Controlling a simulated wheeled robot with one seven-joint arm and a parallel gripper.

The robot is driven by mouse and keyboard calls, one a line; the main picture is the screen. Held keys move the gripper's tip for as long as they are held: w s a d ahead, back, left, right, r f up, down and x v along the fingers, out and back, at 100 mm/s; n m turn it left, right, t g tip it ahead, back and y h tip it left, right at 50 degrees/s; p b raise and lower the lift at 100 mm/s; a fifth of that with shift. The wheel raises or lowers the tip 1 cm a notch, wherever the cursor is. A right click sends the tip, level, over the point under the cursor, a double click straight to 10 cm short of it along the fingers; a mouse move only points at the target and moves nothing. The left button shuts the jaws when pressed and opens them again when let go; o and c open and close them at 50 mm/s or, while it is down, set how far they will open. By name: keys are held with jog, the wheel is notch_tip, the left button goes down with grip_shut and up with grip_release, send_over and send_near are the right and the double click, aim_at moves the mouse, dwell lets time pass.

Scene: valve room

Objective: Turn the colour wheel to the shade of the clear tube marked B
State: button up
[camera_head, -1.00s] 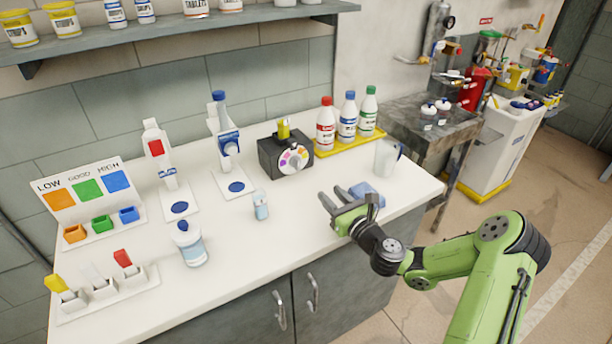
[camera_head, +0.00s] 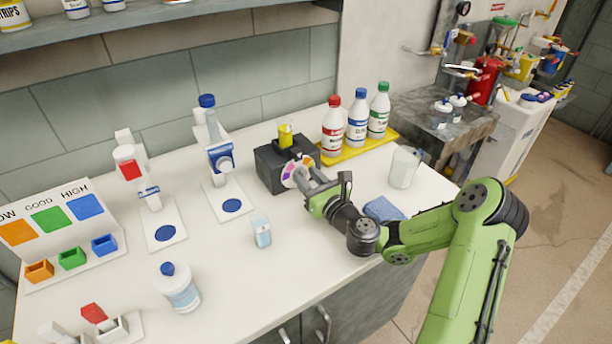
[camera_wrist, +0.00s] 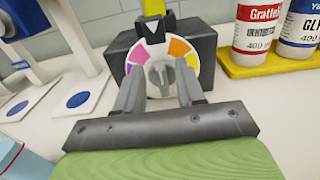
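The colour wheel (camera_wrist: 147,52) is a white disc with purple, pink, orange and yellow patches and a grey knob (camera_wrist: 160,76) at its middle. It sits on the front of a black box (camera_head: 272,168); in the head view my gripper partly covers the wheel (camera_head: 291,177). A yellow piece (camera_head: 285,135) stands up from the box's top; I cannot tell whether it is a tube or read any B mark. My gripper (camera_head: 308,180) is open in front of the wheel. In the wrist view its fingers (camera_wrist: 160,90) stand apart either side of the knob; contact cannot be told.
A small pale-blue container (camera_head: 261,232) and a blue-capped jar (camera_head: 178,290) stand to the left. Bottles on a yellow tray (camera_head: 375,145) stand right of the box. A clear beaker (camera_head: 404,167) and blue cloth (camera_head: 384,210) lie near my arm.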

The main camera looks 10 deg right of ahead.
grip_shut()
jog(key=n, duration=0.1)
jog(key=n+b, duration=0.1)
jog(key=n, duration=0.1)
jog(key=shift+a+f+n+b, duration=0.15)
jog(key=shift+a+n+b, duration=0.1)
jog(key=shift+n+b, duration=0.05)
jog(key=n, duration=0.1)
jog(key=n+b, duration=0.1)
jog(key=n, duration=0.1)
jog(key=n+b, duration=0.1)
jog(key=shift+s+a+f+n, duration=0.1)
jog(key=shift+a+f+n, duration=0.1)
jog(key=shift+a+n, duration=0.1)
jog(key=n+b, duration=0.2)
jog(key=n, duration=0.1)
jog(key=n+b, duration=0.1)
jog(key=shift+a+f+b, duration=0.15)
jog(key=shift+f+b, duration=0.1)
jog(key=shift+b, duration=0.05)
jog(key=shift+s+f+n+b, duration=0.15)
jog(key=shift+n+b, duration=1.05)
jog(key=shift+n, duration=0.6)
